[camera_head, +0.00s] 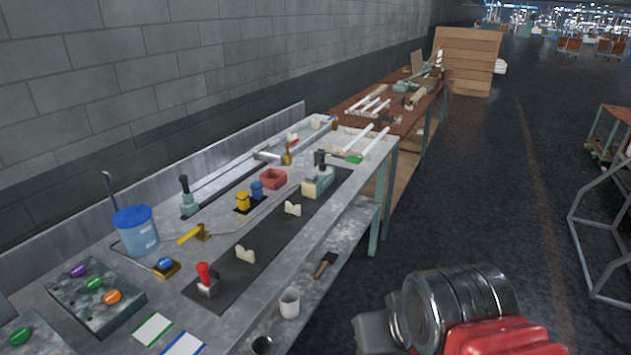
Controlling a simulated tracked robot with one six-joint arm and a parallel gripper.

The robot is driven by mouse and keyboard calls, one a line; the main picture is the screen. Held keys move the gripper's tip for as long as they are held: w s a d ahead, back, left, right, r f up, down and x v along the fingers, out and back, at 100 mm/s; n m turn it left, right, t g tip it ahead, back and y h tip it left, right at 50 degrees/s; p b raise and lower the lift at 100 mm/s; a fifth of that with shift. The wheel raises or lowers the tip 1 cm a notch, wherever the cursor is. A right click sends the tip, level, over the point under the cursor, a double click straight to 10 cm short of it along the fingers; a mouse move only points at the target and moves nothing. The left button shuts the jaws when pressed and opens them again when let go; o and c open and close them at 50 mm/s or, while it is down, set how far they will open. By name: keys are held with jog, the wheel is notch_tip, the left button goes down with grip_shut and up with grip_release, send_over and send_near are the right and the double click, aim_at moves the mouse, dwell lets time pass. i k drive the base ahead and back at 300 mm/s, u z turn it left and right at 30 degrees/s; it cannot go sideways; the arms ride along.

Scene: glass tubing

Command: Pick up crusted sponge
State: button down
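I cannot pick out a crusted sponge for certain in this view. A small red open-topped box (273,179) sits on the metal workbench (222,262), but it does not look like a sponge. My gripper (374,331) is at the bottom right, joined to a dark metal cylinder and a red arm part. It is over the floor, to the right of the bench and apart from it. Its fingertips are not clear, so its opening does not show.
The bench holds a blue-lidded bucket (135,229), a button panel (97,297), a red-handled lever (207,279) and pale holders on a black mat. A mug (289,302) and a brush (325,265) are on the lower shelf. Open floor (480,190) lies to the right.

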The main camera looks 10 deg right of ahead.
aim_at(312, 177)
jog(key=i, duration=0.95)
jog(key=u, duration=0.05)
jog(key=k, duration=0.5)
jog(key=z, duration=1.55)
jog(key=i, duration=0.3)
jog(key=u, duration=0.05)
